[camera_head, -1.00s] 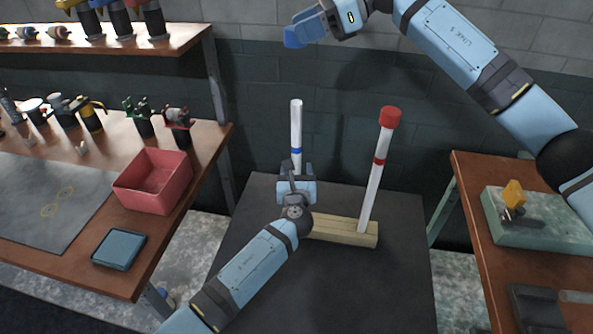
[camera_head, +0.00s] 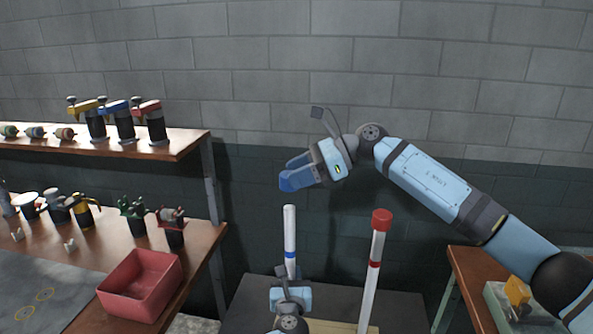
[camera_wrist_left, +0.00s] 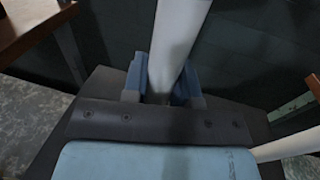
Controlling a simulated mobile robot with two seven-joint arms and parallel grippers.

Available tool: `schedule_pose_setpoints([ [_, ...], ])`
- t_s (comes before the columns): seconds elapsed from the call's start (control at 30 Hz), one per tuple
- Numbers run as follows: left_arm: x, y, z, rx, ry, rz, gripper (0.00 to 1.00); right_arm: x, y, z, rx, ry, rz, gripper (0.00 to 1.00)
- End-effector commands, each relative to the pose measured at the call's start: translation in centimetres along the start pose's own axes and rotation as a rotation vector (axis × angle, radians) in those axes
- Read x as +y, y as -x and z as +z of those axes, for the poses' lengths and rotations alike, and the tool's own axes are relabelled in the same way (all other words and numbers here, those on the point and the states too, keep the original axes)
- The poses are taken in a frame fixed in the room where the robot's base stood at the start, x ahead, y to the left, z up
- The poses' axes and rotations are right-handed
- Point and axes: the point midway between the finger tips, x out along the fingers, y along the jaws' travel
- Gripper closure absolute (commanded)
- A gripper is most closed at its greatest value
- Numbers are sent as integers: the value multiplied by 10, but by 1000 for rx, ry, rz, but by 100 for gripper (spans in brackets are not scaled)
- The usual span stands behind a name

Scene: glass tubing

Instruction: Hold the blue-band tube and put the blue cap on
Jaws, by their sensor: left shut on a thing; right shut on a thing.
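The blue-band tube (camera_head: 290,228) stands nearly upright, white with a blue band and an open, uncapped top. My left gripper (camera_head: 291,276) is shut around its lower part, below the band; the left wrist view shows the tube (camera_wrist_left: 176,40) between the fingers. My right gripper (camera_head: 291,179) is just above the tube's top, tilted, pointing down-left, with a small gap to the rim. It is shut on a blue thing at its fingertips, apparently the blue cap, which blends with the blue fingers. The red-band tube (camera_head: 370,292) with its red cap (camera_head: 382,220) leans slightly, to the right.
A wooden block (camera_head: 340,326) holds the red-band tube on the dark table (camera_head: 400,305). A bench with a red bin (camera_head: 141,284) and clamps stands left, under a shelf (camera_head: 185,143). Another bench (camera_head: 470,275) stands right. The wall is behind.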

Motion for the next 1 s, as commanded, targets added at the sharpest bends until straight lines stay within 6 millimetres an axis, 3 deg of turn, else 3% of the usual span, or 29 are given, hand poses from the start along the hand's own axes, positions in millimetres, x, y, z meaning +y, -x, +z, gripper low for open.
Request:
schedule_pose_setpoints([
  [0.57, 0, 0, -1, 1, 0, 0, 98, 0, -2, -4, 0, 0, 0, 84],
  [1.0, 0, 0, 0, 1, 0, 0, 98, 1, -10, -23, 0, 0, 1, 84],
])
